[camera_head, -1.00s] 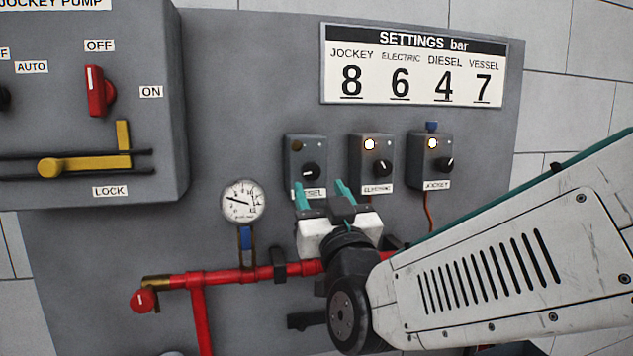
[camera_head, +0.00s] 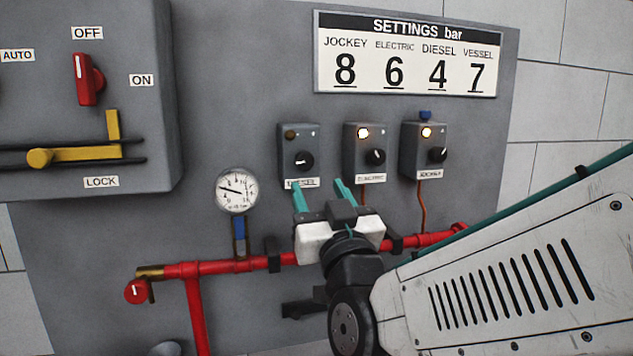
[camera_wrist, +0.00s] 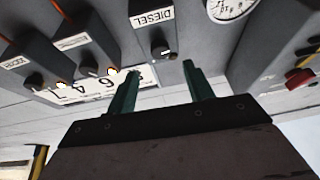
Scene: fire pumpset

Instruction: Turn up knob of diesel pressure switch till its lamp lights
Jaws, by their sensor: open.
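The diesel pressure switch (camera_head: 299,156) is the leftmost of three grey boxes on the panel. Its black knob (camera_head: 304,161) has a white mark, and its lamp (camera_head: 290,135) is dark. My gripper (camera_head: 320,188) is open and empty, just below the diesel box and slightly right of it, its teal fingers pointing up toward the panel. One finger overlaps the diesel label in the head view. In the wrist view the diesel knob (camera_wrist: 161,51) shows beyond the gap between the fingers (camera_wrist: 160,82), apart from them.
The electric switch (camera_head: 365,150) and jockey switch (camera_head: 424,150) stand to the right with lit lamps. A pressure gauge (camera_head: 236,191) is at left, above a red pipe (camera_head: 215,267). A settings sign (camera_head: 407,55) hangs above. A control box (camera_head: 130,120) juts out at far left.

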